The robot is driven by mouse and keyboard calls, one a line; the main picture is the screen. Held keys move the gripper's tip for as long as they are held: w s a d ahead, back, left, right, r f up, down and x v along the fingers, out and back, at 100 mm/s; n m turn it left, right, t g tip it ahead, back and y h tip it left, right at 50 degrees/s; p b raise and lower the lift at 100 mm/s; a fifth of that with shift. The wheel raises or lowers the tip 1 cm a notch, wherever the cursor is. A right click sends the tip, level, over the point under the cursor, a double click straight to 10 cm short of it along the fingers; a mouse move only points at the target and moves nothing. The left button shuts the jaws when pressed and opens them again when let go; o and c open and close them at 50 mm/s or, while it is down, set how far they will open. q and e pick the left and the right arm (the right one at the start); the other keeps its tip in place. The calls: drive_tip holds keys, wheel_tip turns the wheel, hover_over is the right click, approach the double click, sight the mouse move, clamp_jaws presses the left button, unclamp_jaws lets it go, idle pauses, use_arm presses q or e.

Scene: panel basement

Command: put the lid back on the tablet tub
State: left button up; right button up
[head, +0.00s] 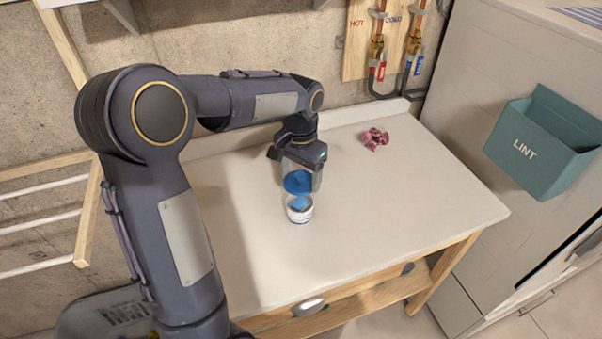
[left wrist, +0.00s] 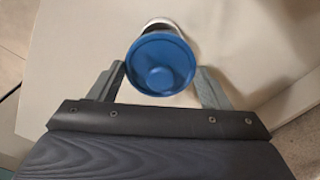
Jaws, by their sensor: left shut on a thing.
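The blue round lid (head: 297,182) is held in my left gripper (head: 301,178), just above and behind the tub in the head view. The white tablet tub (head: 300,212) stands upright on the worktop, with something blue showing at its open top. In the left wrist view the lid (left wrist: 160,63) sits between the two fingers of my left gripper (left wrist: 160,80) and covers most of the tub (left wrist: 160,24), whose pale rim shows past its far edge. The lid looks apart from the tub in the head view. My right gripper is not in view.
The white worktop (head: 400,210) is mostly clear. A crumpled dark pink cloth (head: 374,139) lies toward its back. A teal lint bin (head: 540,143) hangs on the appliance at the right. Copper pipes (head: 377,45) run down the back wall.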

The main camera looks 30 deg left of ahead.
use_arm(q)
drive_tip(key=shift+w+f, duration=0.1)
drive_tip(key=b, duration=0.4)
hover_over(300, 202)
wheel_tip(300, 202, down, 4)
drive_tip(key=shift+f, duration=0.25)
drive_tip(key=shift+f+b, duration=0.6)
drive_tip(key=shift+f, duration=0.25)
idle(0.5)
drive_tip(key=shift+f+p, duration=0.15)
drive_tip(key=shift+p, duration=0.2)
idle(0.9)
drive_tip(key=o, duration=1)
drive_tip(key=shift+o, duration=0.5)
